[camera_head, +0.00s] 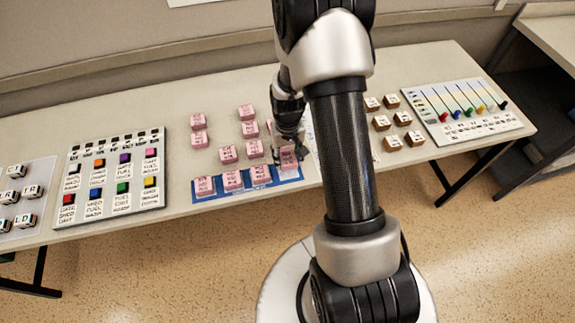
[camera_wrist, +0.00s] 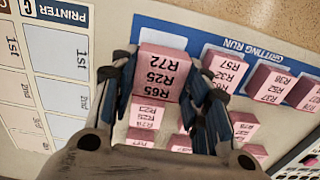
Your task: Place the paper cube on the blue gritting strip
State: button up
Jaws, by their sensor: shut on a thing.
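My gripper (camera_head: 289,149) is shut on a pink paper cube (camera_wrist: 160,72) with R72, R25 and R65 printed on its label. In the head view the held cube (camera_head: 288,160) is at the right end of the blue gritting strip (camera_head: 215,194). The wrist view shows the strip (camera_wrist: 211,44) with a bare white cell (camera_wrist: 163,38) just beyond the held cube. I cannot tell whether the cube touches the strip. Three other pink cubes stand along the strip to its left in the head view, including one (camera_head: 260,174) beside the held cube.
Several loose pink cubes (camera_head: 228,154) stand behind the strip. A board with coloured blocks (camera_head: 75,205) lies to the left. Brown cubes (camera_head: 381,123) and a board with coloured sliders (camera_head: 510,122) are to the right. A printer sheet (camera_wrist: 62,48) lies beside the strip.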

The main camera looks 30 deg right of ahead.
aim_at(288, 165)
jog(key=shift+f+b, duration=0.5)
jog(key=shift+f, duration=1.55)
jog(key=shift+f, duration=0.2)
jog(key=o, duration=1.1)
jog(key=shift+c, duration=0.2)
